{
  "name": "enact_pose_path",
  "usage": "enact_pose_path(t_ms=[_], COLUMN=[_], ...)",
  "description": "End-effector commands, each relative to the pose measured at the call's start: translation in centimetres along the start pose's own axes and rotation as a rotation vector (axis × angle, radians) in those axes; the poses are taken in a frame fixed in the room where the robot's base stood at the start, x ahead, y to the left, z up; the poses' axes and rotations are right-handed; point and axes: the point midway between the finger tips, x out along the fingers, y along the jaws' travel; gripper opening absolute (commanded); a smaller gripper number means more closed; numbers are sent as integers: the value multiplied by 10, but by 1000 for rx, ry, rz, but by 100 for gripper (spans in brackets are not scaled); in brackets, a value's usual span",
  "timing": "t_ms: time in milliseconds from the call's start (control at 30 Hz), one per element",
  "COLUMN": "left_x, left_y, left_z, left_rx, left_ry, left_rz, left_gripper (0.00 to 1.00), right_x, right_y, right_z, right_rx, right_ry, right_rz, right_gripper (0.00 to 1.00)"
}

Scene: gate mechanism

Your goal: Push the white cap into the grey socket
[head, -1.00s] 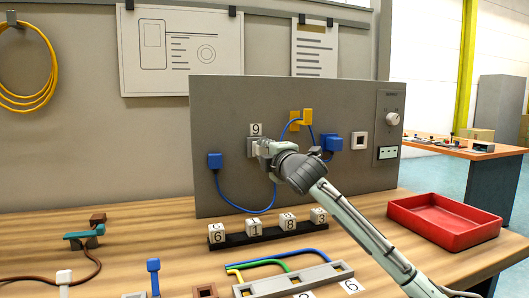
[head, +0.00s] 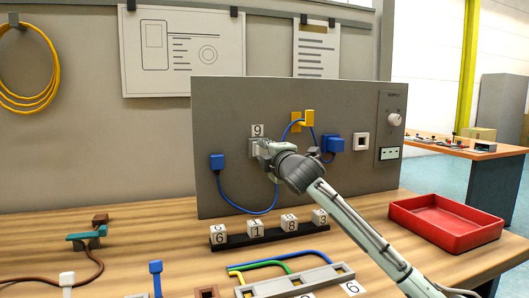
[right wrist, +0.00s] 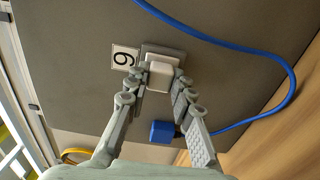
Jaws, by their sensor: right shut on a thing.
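The white cap (right wrist: 160,76) is between the two fingers of my right gripper (right wrist: 162,78) in the right wrist view. The gripper is shut on it. The cap sits at the front of the grey socket (right wrist: 163,50), lined up with it; I cannot tell how deep it is in. The socket (head: 252,148) is on the upright grey panel, beside a plate marked 9. In the head view my right gripper (head: 264,147) reaches the panel there and hides the cap's outer end. My left gripper is not in view.
Numbered cubes stand on a black strip (head: 268,236) below. A red tray (head: 440,222) is at the right.

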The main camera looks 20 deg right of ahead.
Motion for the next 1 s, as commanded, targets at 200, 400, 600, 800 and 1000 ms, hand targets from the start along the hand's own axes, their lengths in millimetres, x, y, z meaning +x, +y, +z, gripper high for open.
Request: enact_pose_path(t_ms=[200, 400, 600, 800, 1000], left_x=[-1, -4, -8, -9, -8], left_y=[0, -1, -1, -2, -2], left_z=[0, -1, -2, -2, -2], left_rx=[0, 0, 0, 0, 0], left_ry=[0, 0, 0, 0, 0], left_rz=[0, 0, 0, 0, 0], left_gripper=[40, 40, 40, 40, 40], right_x=[0, 1, 2, 3, 3], right_y=[0, 0, 1, 0, 1], right_z=[0, -1, -1, 0, 0], right_rx=[0, 0, 0, 1, 1], right_ry=[1, 1, 2, 2, 2], right_rz=[-1, -1, 0, 2, 3], right_gripper=[0, 0, 0, 0, 21])
